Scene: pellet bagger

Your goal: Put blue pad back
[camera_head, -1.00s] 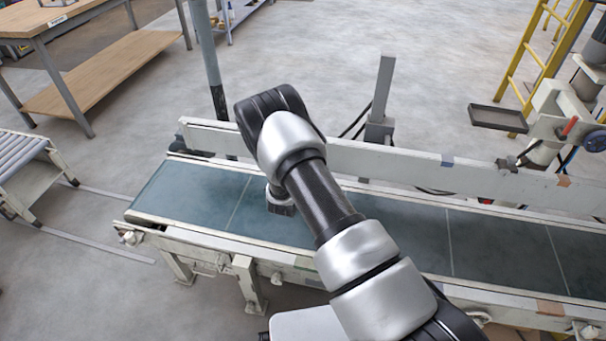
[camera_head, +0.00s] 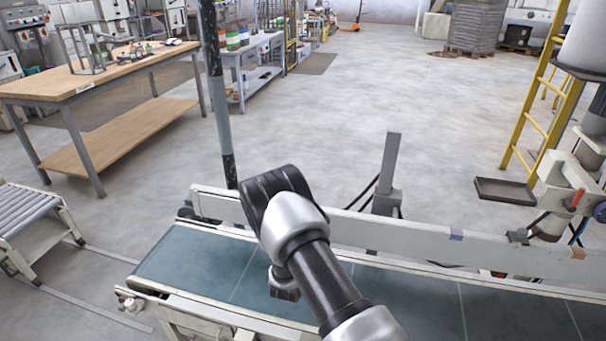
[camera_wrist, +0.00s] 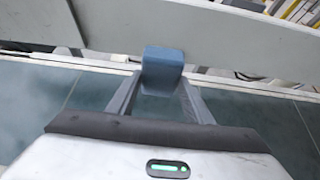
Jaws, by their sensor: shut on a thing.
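The blue pad (camera_wrist: 163,68) is a small block between the two fingertips of my gripper (camera_wrist: 162,90) in the wrist view. My gripper is shut on it. In the wrist view the pad overlaps the lower edge of the pale side rail (camera_wrist: 240,40); I cannot tell whether it touches the rail. In the head view my arm reaches over the teal conveyor belt (camera_head: 200,258), and the pad and fingertips are hidden behind my arm.
The far side rail (camera_head: 390,235) runs along the belt, with a grey post (camera_head: 390,160) behind it. An orange patch (camera_head: 578,254) is on the rail at right. A roller conveyor (camera_head: 30,220) stands at left, a yellow ladder (camera_head: 540,110) at right.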

